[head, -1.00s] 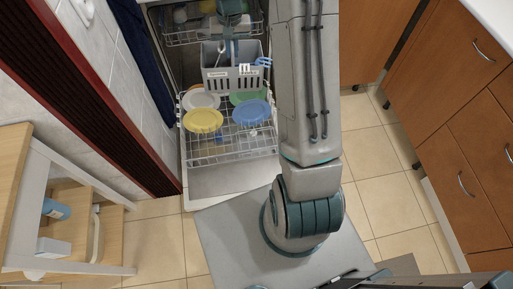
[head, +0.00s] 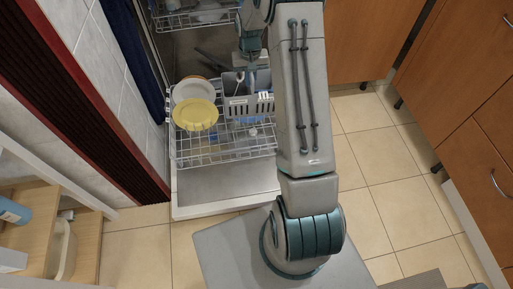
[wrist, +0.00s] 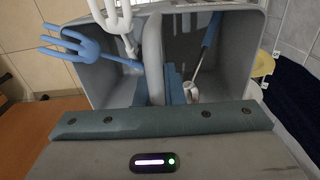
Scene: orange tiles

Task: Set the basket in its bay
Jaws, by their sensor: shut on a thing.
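The grey cutlery basket (head: 237,108) is at the right side of the lower dishwasher rack (head: 205,157), partly behind my arm. My gripper (head: 249,70) is shut on its middle part from above. In the wrist view the basket (wrist: 106,82) is close below, and the fingers of my gripper (wrist: 173,85) meet at its central divider. A blue fork (wrist: 72,43) and a white fork (wrist: 118,18) stand in the left compartment. A blue-handled utensil (wrist: 209,32) leans in the right one. I cannot tell whether the basket touches the rack floor; its bay is not distinguishable.
A white plate (head: 193,89) and a yellow plate (head: 195,114) stand in the rack just left of the basket. The upper rack (head: 198,17) hangs behind. Wooden cabinets (head: 455,90) are at the right. A shelf unit (head: 30,235) is at the lower left.

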